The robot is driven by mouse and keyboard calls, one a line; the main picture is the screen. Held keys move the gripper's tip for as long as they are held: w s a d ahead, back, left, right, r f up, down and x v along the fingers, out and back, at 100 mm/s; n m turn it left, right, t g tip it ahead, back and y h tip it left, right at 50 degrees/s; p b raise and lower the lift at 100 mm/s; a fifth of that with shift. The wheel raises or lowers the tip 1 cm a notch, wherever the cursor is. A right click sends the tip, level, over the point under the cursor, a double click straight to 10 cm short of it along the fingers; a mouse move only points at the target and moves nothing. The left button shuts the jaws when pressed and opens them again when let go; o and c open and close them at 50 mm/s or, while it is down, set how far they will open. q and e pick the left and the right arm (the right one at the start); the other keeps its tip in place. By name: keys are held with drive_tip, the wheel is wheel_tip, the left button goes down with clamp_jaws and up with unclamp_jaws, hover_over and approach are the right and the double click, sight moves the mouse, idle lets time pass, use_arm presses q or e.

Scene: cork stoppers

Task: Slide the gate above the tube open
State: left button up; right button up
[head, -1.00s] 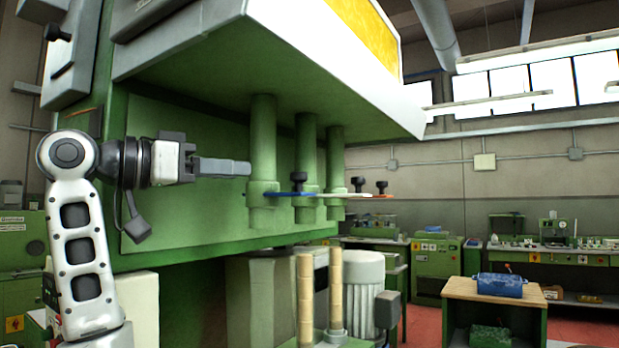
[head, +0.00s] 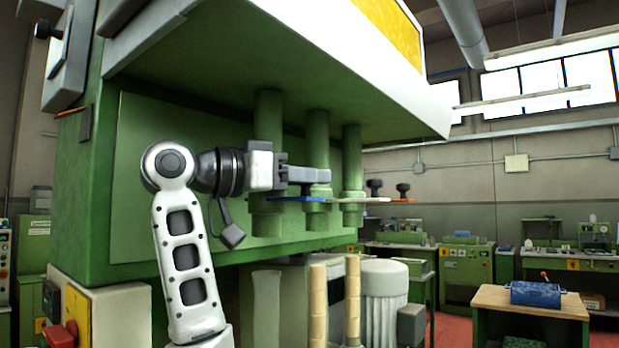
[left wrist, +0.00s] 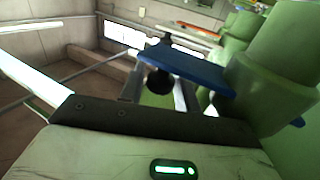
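Three gates stick out from green tubes under the machine: a blue gate (head: 290,199), a white gate (head: 368,200) and an orange gate (head: 402,201). The white and orange gates have clear black knobs. My left gripper (head: 322,175) is level just above the blue gate and mostly hides its knob in the head view. In the left wrist view, the blue gate's dark knob (left wrist: 159,82) sits between the two spread fingers, below the blue plate (left wrist: 190,68) in the picture. Contact with the fingers cannot be made out. My right gripper is out of view.
The nearest green tube (head: 268,130) stands beside my left gripper, with the machine's green panel behind it. The white-edged hopper (head: 330,60) hangs overhead. Two cork columns (head: 318,300) and a grey motor (head: 384,300) stand below. Open floor and benches lie to the right.

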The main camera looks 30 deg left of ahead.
use_arm(q)
clamp_jaws()
drive_tip(key=d, duration=0.4)
drive_tip(key=shift+s+d+b, duration=0.2)
drive_tip(key=shift+d+b, duration=0.15)
drive_tip(key=shift+d, duration=0.05)
drive_tip(key=shift+c, duration=0.3)
unclamp_jaws()
drive_tip(key=shift+o, duration=0.3)
drive_tip(key=shift+d, duration=0.15)
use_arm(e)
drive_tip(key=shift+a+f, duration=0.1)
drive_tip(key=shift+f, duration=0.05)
